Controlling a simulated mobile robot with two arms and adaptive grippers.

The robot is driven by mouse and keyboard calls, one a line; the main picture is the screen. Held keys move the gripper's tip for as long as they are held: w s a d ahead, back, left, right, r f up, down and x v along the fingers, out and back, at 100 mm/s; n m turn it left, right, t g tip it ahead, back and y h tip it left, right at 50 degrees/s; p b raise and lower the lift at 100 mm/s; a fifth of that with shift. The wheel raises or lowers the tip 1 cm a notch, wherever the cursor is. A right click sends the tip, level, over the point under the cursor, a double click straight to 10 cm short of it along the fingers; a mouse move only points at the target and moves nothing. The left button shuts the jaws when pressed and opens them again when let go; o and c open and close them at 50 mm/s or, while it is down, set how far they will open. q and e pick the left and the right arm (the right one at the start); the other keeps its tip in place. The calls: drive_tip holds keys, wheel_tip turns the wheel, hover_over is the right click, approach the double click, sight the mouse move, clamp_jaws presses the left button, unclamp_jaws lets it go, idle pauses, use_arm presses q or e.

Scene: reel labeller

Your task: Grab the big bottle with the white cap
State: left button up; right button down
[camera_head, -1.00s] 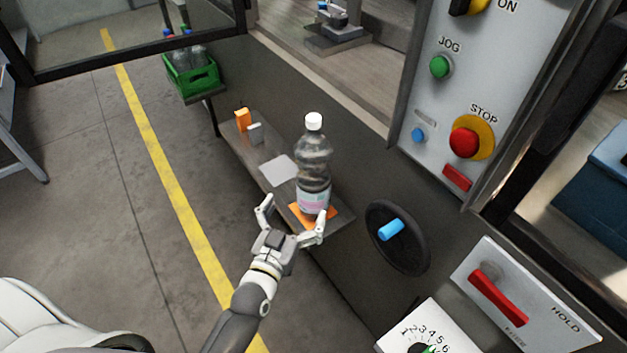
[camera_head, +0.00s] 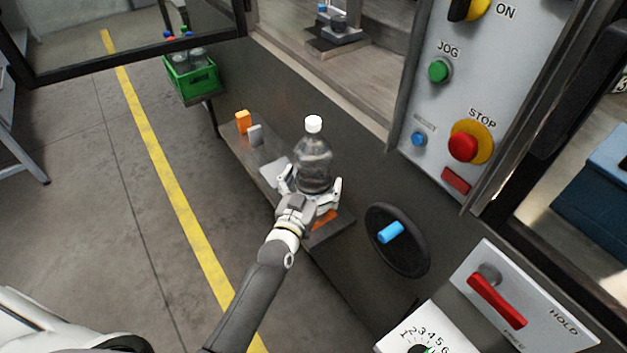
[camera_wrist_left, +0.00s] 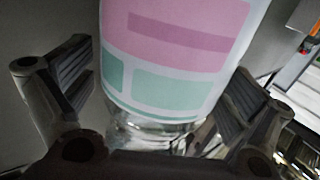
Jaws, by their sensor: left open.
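The big clear bottle with the white cap (camera_head: 313,150) stands upright on the narrow shelf, over an orange mat (camera_head: 325,219). My left gripper (camera_head: 312,188) is open around the lower part of the bottle, one finger on each side. In the left wrist view, the bottle's pink and green label (camera_wrist_left: 180,50) fills the middle between the two ridged fingers of the gripper (camera_wrist_left: 160,100). A gap shows beside the left finger; contact on the right is unclear. The gripper hides the bottle's label and base in the head view. My right gripper is not in view.
The shelf (camera_head: 264,154) also holds an orange block (camera_head: 243,121), a grey block (camera_head: 255,134) and a pale flat plate (camera_head: 273,172). A black handwheel (camera_head: 408,256) with a blue knob is close on the right. A green crate (camera_head: 190,80) of bottles stands behind.

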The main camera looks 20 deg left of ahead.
use_arm(q)
drive_tip(key=shift+c, duration=0.3)
drive_tip(key=c, duration=1.9)
drive_tip(key=shift+w+r, duration=0.2)
drive_tip(key=shift+r, duration=0.15)
drive_tip(key=shift+c, duration=0.7)
